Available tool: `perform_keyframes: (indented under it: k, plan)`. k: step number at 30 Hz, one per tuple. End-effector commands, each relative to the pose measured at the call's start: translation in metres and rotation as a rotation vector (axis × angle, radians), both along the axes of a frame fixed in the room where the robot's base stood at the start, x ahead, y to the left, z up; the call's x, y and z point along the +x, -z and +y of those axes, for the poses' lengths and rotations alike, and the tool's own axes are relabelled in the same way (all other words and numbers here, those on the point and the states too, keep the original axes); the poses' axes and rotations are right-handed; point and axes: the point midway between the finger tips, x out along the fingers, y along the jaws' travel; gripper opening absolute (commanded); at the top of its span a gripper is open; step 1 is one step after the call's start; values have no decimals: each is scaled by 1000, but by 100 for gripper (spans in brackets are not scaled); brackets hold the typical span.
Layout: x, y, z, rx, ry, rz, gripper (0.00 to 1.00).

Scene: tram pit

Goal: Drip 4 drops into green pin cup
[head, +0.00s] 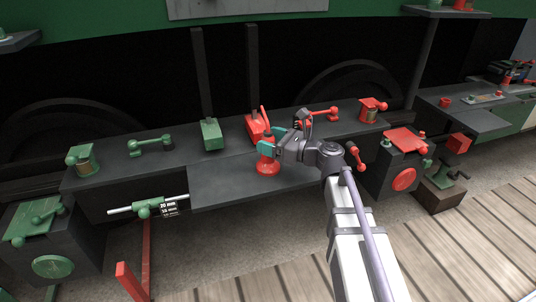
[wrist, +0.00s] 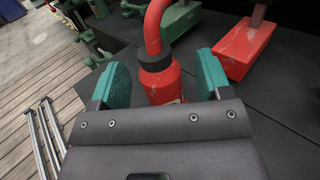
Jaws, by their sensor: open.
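Green fittings are at the left: a round cup-like one with a brass band (head: 84,160), and a lever with knobbed ends (head: 151,146). I cannot tell which of them is the green pin cup.
A green block (head: 211,134) and a red block (head: 254,127) sit on the bench behind the can. A red lever (head: 322,114) and red banded cup (head: 371,110) are at the right. A green slide on a rod (head: 148,208) hangs at the front. The ledge (head: 225,187) is clear left of the can.

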Motion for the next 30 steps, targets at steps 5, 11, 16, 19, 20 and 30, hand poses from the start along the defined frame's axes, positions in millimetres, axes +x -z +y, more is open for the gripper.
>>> perform_keyframes:
  k: [5,11,16,19,20,30]
  plan:
    - [14,0,22,0,0,0,71]
    - [14,0,22,0,0,0,68]
    - [14,0,22,0,0,0,52]
    - [13,0,22,0,0,0,42]
    - [13,0,22,0,0,0,39]
    - [13,0,21,-1,0,-1,7]
